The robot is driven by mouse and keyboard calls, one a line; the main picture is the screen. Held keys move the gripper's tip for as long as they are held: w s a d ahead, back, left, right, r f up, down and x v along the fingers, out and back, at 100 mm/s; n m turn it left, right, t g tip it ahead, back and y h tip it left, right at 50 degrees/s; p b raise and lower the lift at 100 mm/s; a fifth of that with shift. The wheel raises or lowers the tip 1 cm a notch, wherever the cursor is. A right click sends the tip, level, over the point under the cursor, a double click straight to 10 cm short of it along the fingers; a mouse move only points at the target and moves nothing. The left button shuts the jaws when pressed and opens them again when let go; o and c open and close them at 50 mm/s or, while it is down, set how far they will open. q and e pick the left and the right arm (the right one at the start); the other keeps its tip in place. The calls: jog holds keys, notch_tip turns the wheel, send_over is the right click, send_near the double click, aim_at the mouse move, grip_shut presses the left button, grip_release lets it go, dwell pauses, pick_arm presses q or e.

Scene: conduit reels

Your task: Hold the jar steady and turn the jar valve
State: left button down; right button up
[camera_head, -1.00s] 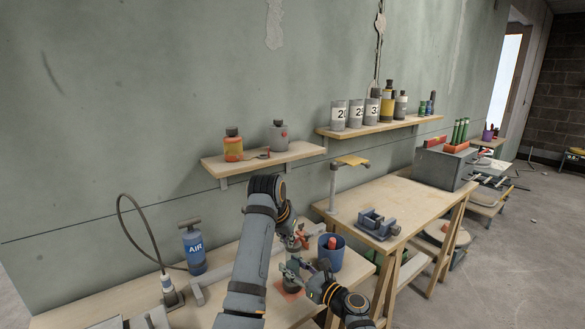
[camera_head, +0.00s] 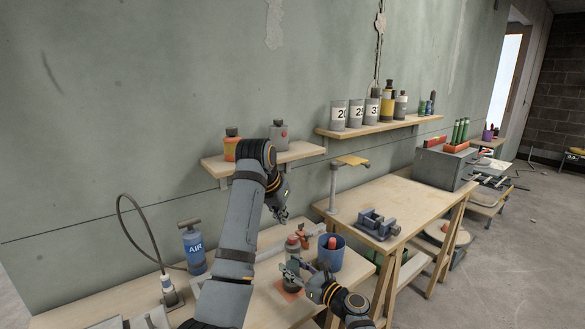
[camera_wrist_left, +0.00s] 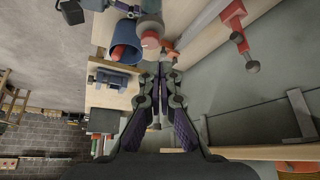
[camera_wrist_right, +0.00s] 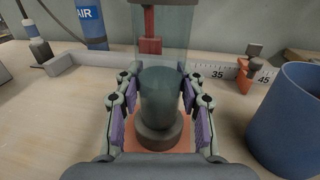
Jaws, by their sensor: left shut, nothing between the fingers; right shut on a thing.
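The jar (camera_head: 291,283) stands upright on an orange mat (camera_wrist_right: 122,144) on the near bench. In the right wrist view it is clear greenish glass with a dark base (camera_wrist_right: 158,138). My right gripper (camera_head: 294,266) is shut on the jar, a finger on each side. The jar's round reddish top, seemingly the valve (camera_wrist_left: 150,40), shows from above in the left wrist view and as a small red spot in the head view (camera_head: 292,241). My left gripper (camera_head: 282,215) is shut and empty, above and apart from the jar. Whether the valve is turned cannot be told.
A blue cup (camera_head: 330,256) with a red-topped item stands close right of the jar. A ruled rail (camera_wrist_right: 220,70) with an orange stop (camera_wrist_right: 246,76) lies behind. A blue AIR bottle (camera_head: 194,250) stands left. The wall shelf (camera_head: 262,158) is near my left arm.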

pick_arm(q)
jog(key=shift+f, duration=3.55)
jog(key=shift+w+d, duration=0.2)
jog(key=shift+d, duration=0.15)
jog(key=shift+s+d, duration=0.25)
jog(key=shift+d, duration=0.25)
jog(key=shift+s+d, duration=0.2)
jog(key=shift+d, duration=0.3)
notch_tip(320, 180, up, 6)
